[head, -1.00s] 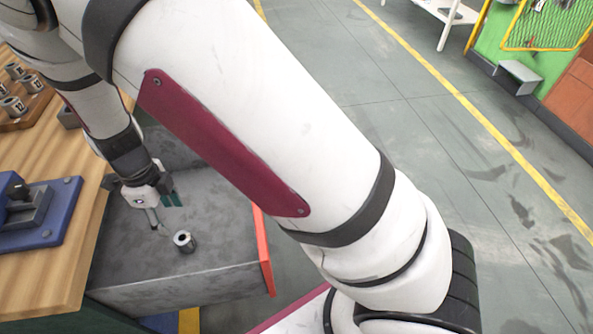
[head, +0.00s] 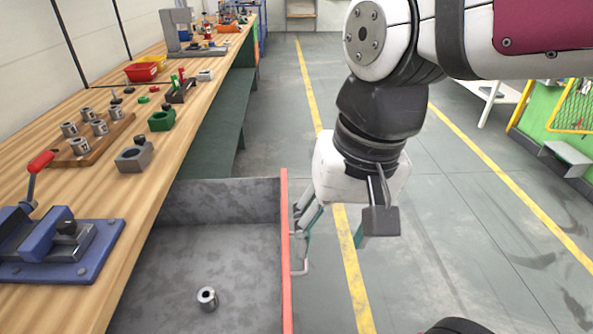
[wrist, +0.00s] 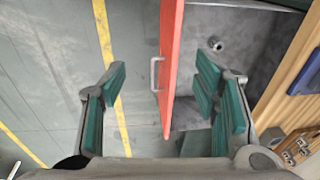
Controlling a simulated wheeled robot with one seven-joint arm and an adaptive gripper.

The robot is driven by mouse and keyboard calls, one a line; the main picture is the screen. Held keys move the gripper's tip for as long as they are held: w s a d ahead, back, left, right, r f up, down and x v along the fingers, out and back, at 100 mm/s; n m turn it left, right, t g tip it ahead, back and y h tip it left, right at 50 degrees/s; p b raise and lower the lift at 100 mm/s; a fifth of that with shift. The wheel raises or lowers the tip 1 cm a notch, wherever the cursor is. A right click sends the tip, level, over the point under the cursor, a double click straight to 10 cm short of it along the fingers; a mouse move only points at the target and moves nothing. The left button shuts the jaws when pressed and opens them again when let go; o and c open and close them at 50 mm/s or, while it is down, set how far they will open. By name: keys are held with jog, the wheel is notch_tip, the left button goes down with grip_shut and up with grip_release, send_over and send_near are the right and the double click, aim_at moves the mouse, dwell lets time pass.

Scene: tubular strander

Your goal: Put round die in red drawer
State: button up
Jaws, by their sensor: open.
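The round die (head: 207,298) is a small grey metal ring with a dark hole, standing on the floor of the open grey drawer. It also shows in the wrist view (wrist: 216,44). The drawer has a red front panel (head: 285,240) with a pale bar handle (head: 303,258). My gripper (head: 333,230) is open and empty by the outer side of the red front. In the wrist view, the green-padded fingers of my gripper (wrist: 164,78) stand wide apart, with the red front (wrist: 173,45) and handle (wrist: 155,74) showing between them.
The wooden workbench (head: 150,185) runs along the left above the drawer. It holds a blue vise (head: 55,245), a wooden tray (head: 80,152) with several metal dies, and a grey block (head: 134,158). The floor right of the drawer is clear, with yellow lines.

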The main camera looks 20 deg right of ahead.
jog(key=s+d+n+h, duration=0.1)
jog(key=s+d+n, duration=0.1)
jog(key=s, duration=0.3)
jog(key=shift+s+d+n, duration=0.3)
jog(key=shift+s+n, duration=0.1)
jog(key=shift+n, duration=0.5)
jog(key=shift+r+t, duration=0.1)
jog(key=shift+t, duration=0.2)
